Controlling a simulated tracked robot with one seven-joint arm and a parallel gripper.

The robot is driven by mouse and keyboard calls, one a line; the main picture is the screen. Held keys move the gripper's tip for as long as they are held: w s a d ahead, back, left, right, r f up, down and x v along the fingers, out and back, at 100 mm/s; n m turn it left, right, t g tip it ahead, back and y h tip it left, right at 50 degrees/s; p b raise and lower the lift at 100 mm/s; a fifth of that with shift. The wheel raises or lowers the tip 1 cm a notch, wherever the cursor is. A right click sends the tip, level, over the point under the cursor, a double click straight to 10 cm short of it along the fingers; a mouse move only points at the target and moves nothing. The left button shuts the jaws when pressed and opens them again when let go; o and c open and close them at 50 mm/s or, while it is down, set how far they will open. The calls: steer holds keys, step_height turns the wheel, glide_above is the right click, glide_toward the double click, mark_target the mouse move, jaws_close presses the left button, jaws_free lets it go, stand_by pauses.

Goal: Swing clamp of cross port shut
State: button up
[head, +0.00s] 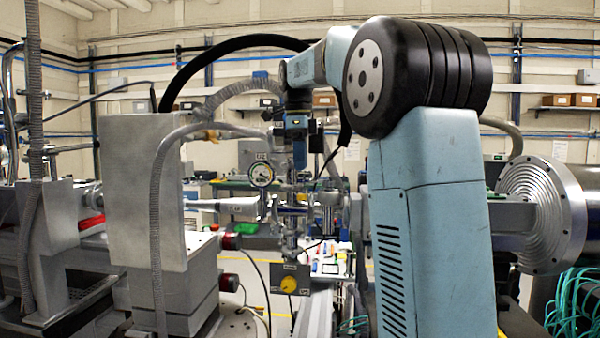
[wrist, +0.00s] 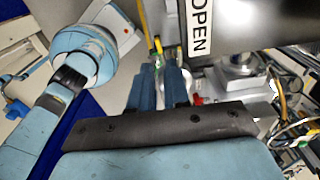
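The vacuum cross (head: 290,212) stands in the middle of the head view, with a round dial gauge (head: 261,175) on its left side. The clamp on its port is too small to make out there. My gripper (head: 296,150) hangs down over the cross from the blue arm. In the wrist view my gripper's two blue fingers (wrist: 160,70) point up the picture with a narrow gap between them. A small yellow-green and metal part (wrist: 156,46) shows just beyond the tips; I cannot tell whether they touch it. A round metal part (wrist: 184,108) lies partly hidden behind the right finger.
A dark box with an OPEN label (wrist: 198,28) is close to the right of the fingers. A metal flange (wrist: 240,64) and a small red part (wrist: 198,100) lie below it. A panel with a yellow knob (head: 289,284) hangs under the cross. A grey block (head: 140,190) stands left.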

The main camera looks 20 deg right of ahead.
mark_target(319, 198)
steer(key=s+a+n+t+h, duration=0.1)
steer(key=s+a+h, duration=0.1)
steer(key=s, duration=0.1)
steer(key=s+a+n+t+h, duration=0.1)
steer(key=s+a+h, duration=0.1)
steer(key=s+a, duration=0.1)
steer(key=s+a+t+h, duration=0.1)
steer(key=s+a, duration=0.2)
steer(key=shift+s+a+n+t+h, duration=0.1)
steer(key=shift+a+n+t+h, duration=0.1)
steer(key=shift+n+t+h, duration=0.2)
jaws_close()
steer(key=w+d+f, duration=0.6)
steer(key=f, duration=0.2)
steer(key=shift+w+d, duration=0.3)
steer(key=shift+w, duration=0.1)
steer(key=shift+d, duration=0.1)
